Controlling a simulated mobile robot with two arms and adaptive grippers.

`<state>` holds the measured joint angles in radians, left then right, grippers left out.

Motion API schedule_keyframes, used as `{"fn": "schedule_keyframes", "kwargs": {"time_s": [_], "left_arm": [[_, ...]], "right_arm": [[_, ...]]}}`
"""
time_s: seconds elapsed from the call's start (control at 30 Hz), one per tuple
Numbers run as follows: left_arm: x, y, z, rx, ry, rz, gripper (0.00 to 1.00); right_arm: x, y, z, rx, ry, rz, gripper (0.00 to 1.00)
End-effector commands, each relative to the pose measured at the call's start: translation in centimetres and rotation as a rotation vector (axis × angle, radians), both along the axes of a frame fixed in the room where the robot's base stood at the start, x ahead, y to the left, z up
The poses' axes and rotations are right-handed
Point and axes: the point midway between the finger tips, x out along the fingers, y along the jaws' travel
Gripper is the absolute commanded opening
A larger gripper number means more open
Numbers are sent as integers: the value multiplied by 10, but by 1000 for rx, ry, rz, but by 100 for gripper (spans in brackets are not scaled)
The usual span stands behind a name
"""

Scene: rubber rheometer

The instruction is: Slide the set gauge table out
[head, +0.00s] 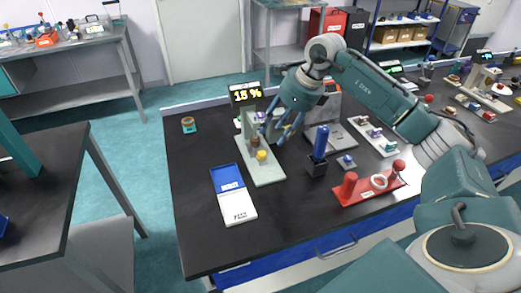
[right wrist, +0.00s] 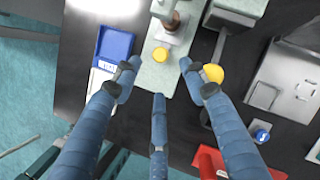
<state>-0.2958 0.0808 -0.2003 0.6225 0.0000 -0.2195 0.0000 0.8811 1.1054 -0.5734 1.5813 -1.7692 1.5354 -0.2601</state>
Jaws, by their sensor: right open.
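The set gauge, as I take it, is a pale green stand (head: 262,172) on the black bench, with a yellow knob (head: 261,155) at its near part and a brown cylinder behind the knob. Its table cannot be told apart surely from the base. My right gripper (head: 281,128) is over the stand's right side, partly hiding it. In the right wrist view its blue fingers (right wrist: 158,80) are spread and empty, with the yellow knob (right wrist: 160,55) just beyond them in the picture. I cannot tell whether they touch anything. My left gripper is not in view.
A blue and white box (head: 232,190) lies left of the stand. A blue-handled tool in a black block (head: 316,167) and a red stand (head: 367,190) are to the right. A 15 % display (head: 246,94) stands behind. The bench's front left is clear.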

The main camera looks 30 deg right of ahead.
Motion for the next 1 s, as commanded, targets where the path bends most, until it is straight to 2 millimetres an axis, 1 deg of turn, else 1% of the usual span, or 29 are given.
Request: {"fn": "schedule_keyframes", "kwargs": {"time_s": [0.07, 0.17, 0.3, 0.5, 0.6, 0.7, 0.8, 1.0], "left_arm": [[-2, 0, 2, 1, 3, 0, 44], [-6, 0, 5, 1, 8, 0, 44], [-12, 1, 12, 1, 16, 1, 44], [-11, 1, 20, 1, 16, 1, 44], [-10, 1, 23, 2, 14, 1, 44], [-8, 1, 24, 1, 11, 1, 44], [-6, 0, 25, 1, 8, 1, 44], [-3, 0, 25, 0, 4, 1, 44]], "right_arm": [[0, -2, -5, -7, 9, -2, 43], [4, 2, -17, -6, 12, -1, 43], [13, 9, -41, -3, 11, -1, 43], [24, 16, -75, -2, 10, -1, 43], [29, 19, -87, -2, 8, -1, 43], [32, 20, -95, -3, 7, 0, 43], [33, 20, -99, -3, 6, -1, 43], [33, 21, -100, -4, 6, 0, 43]]}}
